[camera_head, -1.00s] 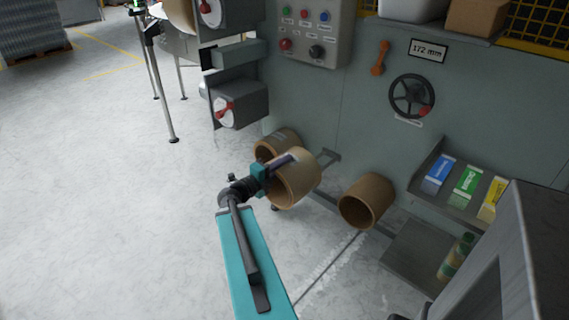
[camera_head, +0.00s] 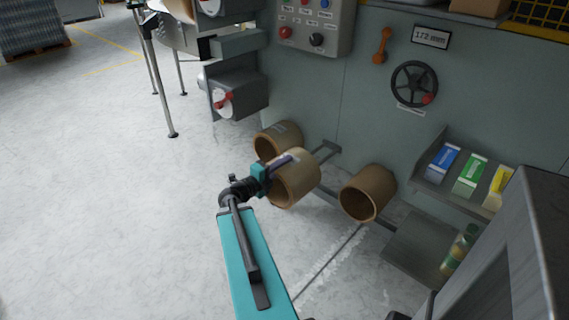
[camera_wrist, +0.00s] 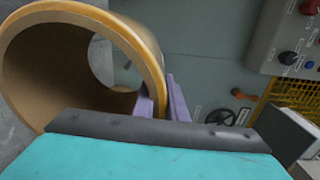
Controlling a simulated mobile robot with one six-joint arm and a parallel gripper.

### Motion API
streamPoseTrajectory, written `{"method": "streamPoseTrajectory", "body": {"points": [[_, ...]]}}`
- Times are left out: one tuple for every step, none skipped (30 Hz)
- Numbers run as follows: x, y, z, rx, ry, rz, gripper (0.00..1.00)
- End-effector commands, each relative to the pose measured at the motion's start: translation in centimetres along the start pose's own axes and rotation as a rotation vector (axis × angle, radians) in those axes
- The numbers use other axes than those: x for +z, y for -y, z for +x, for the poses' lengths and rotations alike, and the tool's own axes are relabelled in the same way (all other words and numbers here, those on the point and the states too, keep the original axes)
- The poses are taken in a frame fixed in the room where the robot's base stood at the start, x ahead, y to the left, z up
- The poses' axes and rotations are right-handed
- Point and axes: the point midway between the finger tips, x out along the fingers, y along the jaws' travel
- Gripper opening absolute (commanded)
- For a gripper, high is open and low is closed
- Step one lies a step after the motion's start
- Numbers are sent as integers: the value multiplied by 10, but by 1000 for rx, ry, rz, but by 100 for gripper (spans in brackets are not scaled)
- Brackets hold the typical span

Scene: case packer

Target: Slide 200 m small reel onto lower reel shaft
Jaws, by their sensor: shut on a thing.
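My gripper (camera_head: 280,164) is shut on the wall of a tan, hollow reel (camera_head: 296,183), with a finger along its upper rim. In the wrist view the reel's wide open bore (camera_wrist: 60,65) fills the left, and the pale purple fingers (camera_wrist: 160,98) meet its right rim. A grey unit with a white disc and red handle (camera_head: 223,103), perhaps the lower reel shaft, sticks out from the machine, up and left of the held reel. No label naming the reel is readable.
Another tan reel (camera_head: 270,142) is just behind the held one, and a third (camera_head: 367,196) is to the right. A shelf of coloured boxes (camera_head: 470,178) is at the right. A tripod-like leg (camera_head: 160,90) stands at the left. The floor (camera_head: 90,210) on the left is clear.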

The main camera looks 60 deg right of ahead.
Motion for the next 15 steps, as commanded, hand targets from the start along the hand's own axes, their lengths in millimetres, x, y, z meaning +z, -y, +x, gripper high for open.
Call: {"method": "streamPoseTrajectory", "body": {"points": [[0, -2, 0, -4, 0, -1, 0], [0, -4, 0, -4, 0, -1, 0], [0, -5, 0, -4, 0, -1, 0], [0, -7, 0, -4, 0, -1, 0], [0, -8, 0, -4, 0, -1, 0], [0, -10, 0, -4, 0, -1, 0], [0, -11, 0, -4, 0, 0, 0], [0, -13, 1, -4, 0, 0, 0], [0, -14, 1, -4, 0, 0, 0], [0, -16, 1, -4, 0, 0, 0], [0, -17, 1, -4, 0, 0, 0], [0, -19, 1, -4, 0, 0, 0], [0, -20, 1, -4, 0, 0, 0], [0, -22, 1, -4, 0, 0, 0], [0, -23, 1, -4, 0, 0, 0]]}}
